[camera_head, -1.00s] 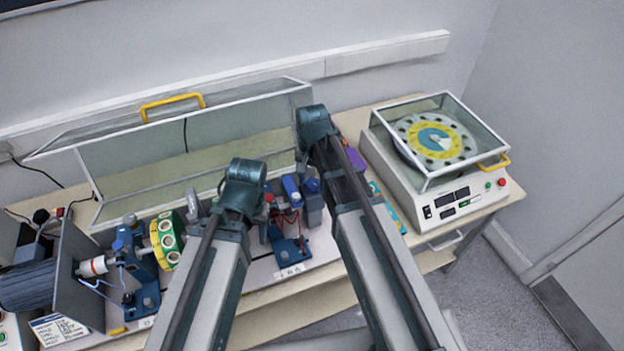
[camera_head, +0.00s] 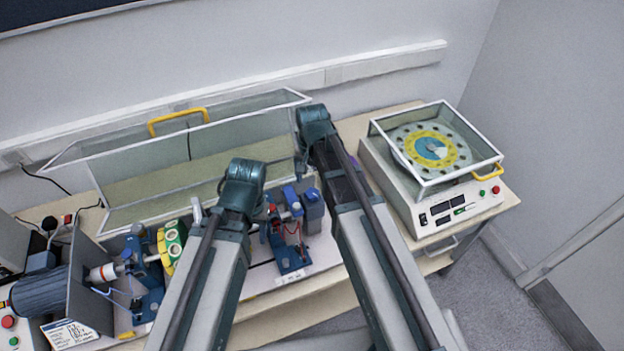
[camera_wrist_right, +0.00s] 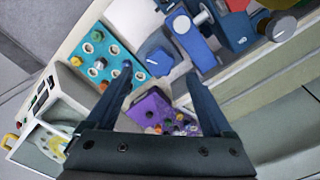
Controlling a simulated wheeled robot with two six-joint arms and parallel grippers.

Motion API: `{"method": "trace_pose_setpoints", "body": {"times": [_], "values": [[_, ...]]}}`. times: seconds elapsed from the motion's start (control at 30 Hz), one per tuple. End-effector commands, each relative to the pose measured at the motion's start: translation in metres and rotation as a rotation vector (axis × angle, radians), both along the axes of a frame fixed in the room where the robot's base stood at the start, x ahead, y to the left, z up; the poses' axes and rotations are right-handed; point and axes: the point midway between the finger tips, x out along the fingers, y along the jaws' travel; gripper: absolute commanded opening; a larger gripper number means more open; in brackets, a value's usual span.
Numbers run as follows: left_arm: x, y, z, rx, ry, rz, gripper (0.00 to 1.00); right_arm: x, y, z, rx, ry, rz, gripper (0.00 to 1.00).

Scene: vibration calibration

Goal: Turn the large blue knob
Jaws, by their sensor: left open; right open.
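I cannot tell for sure whether this blue part is the large knob. In the head view, a blue cylinder (camera_head: 291,197) and a blue-grey block (camera_head: 313,208) stand between my two arms. My left arm shows, but its jaws are hidden there. My right gripper is hidden in the head view too.
A teal tray with holes (camera_wrist_right: 100,58) and a purple tray of small coloured parts (camera_wrist_right: 152,108) lie near my right gripper. A clear-covered dial machine (camera_head: 433,195) stands at right. A glass hood (camera_head: 150,190) stands behind; a motor rig (camera_head: 45,290) is at left.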

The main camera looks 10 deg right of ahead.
Motion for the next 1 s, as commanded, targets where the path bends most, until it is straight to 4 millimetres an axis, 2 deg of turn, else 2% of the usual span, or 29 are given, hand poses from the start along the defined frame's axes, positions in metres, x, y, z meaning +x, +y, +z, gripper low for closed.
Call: {"method": "trace_pose_setpoints", "body": {"times": [0.03,0.4,0.5,0.63,1.0], "values": [[0.0,0.0,0.017,-0.001,0.0,0.002,0.5,0.0,0.0,0.017,0.0,0.0,0.0,0.86],[-0.001,0.0,0.074,0.001,0.003,-0.004,0.5,0.0,0.0,0.074,0.0,0.0,0.0,0.86],[-0.001,0.0,0.084,0.0,0.003,0.0,0.5,0.0,0.0,0.084,0.0,0.0,0.0,0.86],[-0.001,0.0,0.09,0.0,0.004,0.002,0.5,0.0,0.0,0.09,0.0,0.0,0.0,0.86],[-0.001,0.0,0.089,0.0,0.004,0.002,0.5,0.0,0.0,0.089,0.0,0.0,0.0,0.86]]}}
